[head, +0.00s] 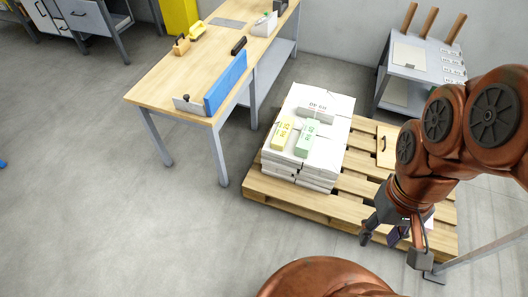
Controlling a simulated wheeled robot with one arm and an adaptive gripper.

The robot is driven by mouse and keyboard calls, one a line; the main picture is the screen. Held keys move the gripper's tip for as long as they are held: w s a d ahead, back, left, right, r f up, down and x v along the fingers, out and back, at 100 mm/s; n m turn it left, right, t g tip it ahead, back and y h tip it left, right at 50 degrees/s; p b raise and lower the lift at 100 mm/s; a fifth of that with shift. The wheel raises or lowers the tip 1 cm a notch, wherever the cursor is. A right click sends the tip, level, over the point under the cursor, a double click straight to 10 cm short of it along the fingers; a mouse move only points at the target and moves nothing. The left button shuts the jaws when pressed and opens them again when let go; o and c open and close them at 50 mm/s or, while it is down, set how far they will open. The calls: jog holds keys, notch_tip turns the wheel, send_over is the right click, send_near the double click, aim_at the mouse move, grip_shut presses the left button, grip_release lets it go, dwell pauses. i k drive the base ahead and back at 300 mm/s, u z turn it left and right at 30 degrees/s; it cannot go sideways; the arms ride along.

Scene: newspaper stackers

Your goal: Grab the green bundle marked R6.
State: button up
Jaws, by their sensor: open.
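The green bundle (307,138) lies flat on top of a white stack of newspapers (318,98) on a wooden pallet (290,202). It has a pale label whose small print I cannot read with certainty. A yellow bundle (282,133) lies just to its left, and a grey bundle (315,115) lies behind it. My gripper (392,247) is open and points down over the right front of the pallet.
A wooden workbench (160,88) with a blue upright panel (226,83) stands left of the pallet. A wooden board with a handle (387,145) lies on the pallet. Floor is clear at left.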

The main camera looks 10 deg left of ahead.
aim_at(302, 147)
jog(key=u, duration=0.5)
jog(key=k, duration=0.75)
jog(key=u, duration=1.35)
jog(key=i, duration=1.9)
jog(key=z, duration=1.2)
jog(key=i, duration=0.5)
jog(key=z, duration=0.5)
